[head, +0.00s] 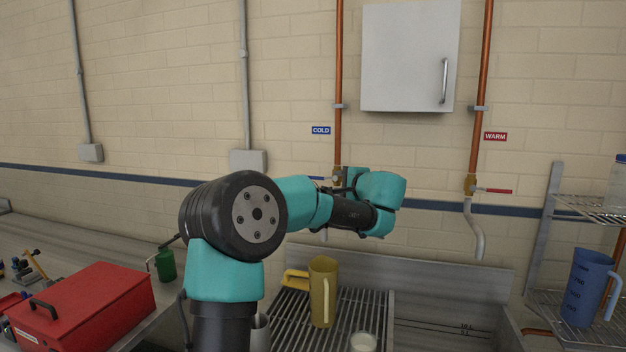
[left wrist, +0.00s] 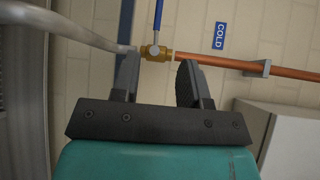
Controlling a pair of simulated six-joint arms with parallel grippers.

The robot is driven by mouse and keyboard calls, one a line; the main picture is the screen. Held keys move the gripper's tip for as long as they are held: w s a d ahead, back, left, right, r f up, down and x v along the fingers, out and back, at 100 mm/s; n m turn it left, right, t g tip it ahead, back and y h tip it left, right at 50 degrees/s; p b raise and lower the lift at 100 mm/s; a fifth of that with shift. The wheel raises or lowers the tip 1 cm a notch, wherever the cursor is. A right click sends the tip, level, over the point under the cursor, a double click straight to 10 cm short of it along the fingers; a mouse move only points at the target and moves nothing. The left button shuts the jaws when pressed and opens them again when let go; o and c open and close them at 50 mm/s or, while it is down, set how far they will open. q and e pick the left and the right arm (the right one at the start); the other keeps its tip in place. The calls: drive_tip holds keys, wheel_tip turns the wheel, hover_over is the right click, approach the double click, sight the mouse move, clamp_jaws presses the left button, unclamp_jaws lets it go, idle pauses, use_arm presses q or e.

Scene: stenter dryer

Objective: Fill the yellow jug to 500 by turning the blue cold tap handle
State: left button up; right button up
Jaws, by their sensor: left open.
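The yellow jug (head: 322,295) stands upright on a slatted rack (head: 372,315), its handle to the left; its water level cannot be read. Above it is the cold tap, a brass valve (head: 337,175) on a copper pipe, partly hidden by my left arm. Its blue handle (head: 316,178) points left in the head view. My left gripper (head: 346,188) is at the tap. In the left wrist view, the open left gripper (left wrist: 158,62) has the brass valve (left wrist: 154,53) between or just beyond its fingertips, and the blue handle (left wrist: 158,16) beyond them. Contact cannot be told. My right gripper is out of view.
The warm tap (head: 470,184) with a red handle is to the right. A blue jug (head: 586,288) stands on a shelf at the far right. A red toolbox (head: 82,308) is on the left bench. A white cup (head: 363,342) is near the jug. A wall cabinet (head: 410,55) hangs above.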

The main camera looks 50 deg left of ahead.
sight(320, 178)
use_arm(q)
drive_tip(key=x, duration=1.7)
drive_tip(key=shift+w+a, duration=0.15)
clamp_jaws()
